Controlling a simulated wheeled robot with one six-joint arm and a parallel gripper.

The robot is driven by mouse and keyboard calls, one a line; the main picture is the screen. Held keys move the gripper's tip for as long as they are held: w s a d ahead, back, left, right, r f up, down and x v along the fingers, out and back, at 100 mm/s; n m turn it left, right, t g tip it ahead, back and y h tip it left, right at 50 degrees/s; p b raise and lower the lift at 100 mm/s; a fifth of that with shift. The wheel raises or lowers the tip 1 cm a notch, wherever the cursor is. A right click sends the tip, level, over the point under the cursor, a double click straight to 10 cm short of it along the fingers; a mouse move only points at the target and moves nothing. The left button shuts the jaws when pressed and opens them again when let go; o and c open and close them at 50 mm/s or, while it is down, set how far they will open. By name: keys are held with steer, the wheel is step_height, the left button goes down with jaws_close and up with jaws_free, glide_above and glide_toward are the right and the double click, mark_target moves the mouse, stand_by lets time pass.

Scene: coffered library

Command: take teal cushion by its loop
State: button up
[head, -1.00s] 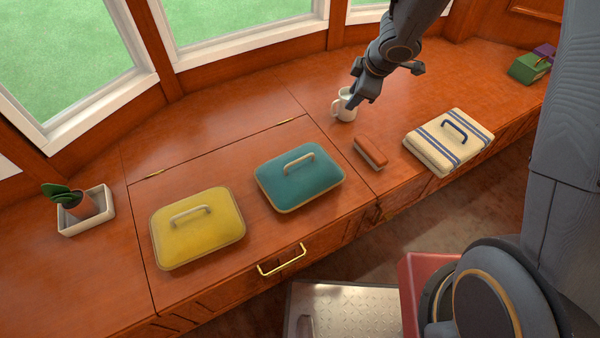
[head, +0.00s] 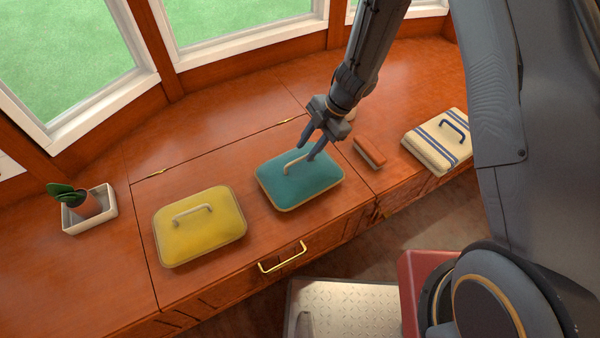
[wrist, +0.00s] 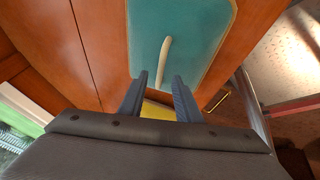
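The teal cushion (head: 302,190) lies flat on the wooden window bench, right of the yellow cushion (head: 200,228). Its pale loop (head: 294,165) stands up from the middle of its top. My gripper (head: 308,148) is open just above the right end of the loop in the head view. In the wrist view the teal cushion (wrist: 200,25) fills the upper middle, and its loop (wrist: 163,60) shows ahead of the gap between the two dark fingers (wrist: 158,95). Nothing is between the fingers; whether they touch the cushion I cannot tell.
A rust-red block-like item (head: 369,152) and a striped folded cloth (head: 437,143) with a dark blue loop lie to the right. A brass handle (head: 282,258) sits on the bench front.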

mark_target(301, 158)
steer(key=shift+x, duration=2.15)
steer(key=shift+w+d, duration=0.1)
jaws_close()
